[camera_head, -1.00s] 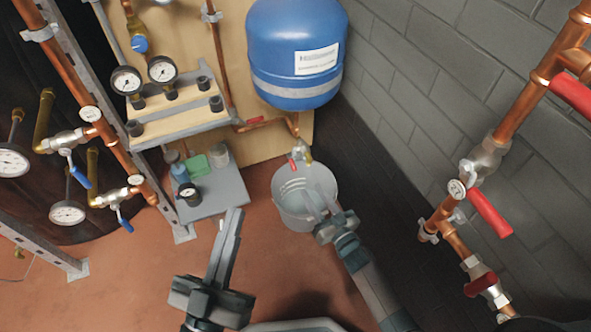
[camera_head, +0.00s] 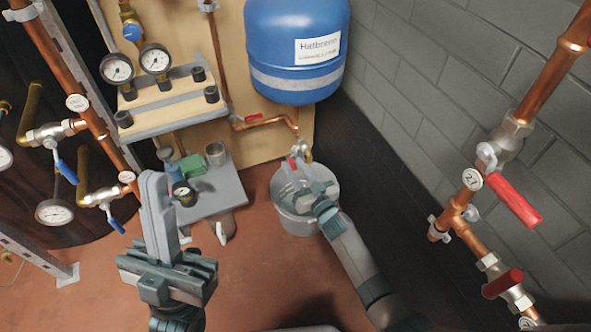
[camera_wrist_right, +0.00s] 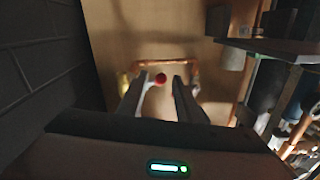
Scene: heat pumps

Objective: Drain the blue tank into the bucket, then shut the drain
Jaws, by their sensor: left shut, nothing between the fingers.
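The blue tank (camera_head: 296,50) hangs on the wooden board at the top middle. A copper pipe (camera_head: 290,121) runs below it to the drain valve (camera_head: 304,149), which has a small red handle (camera_head: 292,163). The pale bucket (camera_head: 285,217) stands on the floor under the valve. My right gripper (camera_head: 298,174) is over the bucket, just below the valve. In the right wrist view its fingers (camera_wrist_right: 161,78) are apart, with the red handle end (camera_wrist_right: 160,79) showing by the left finger. I cannot tell whether they touch. My left gripper (camera_head: 152,176) is shut and empty, well left of the bucket.
A grey low shelf (camera_head: 215,194) with small containers stands left of the bucket, near my left gripper. Above it is a gauge shelf (camera_head: 170,112). Copper pipes with a red-handled valve (camera_head: 515,201) run along the right wall. Floor in front of the bucket is clear.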

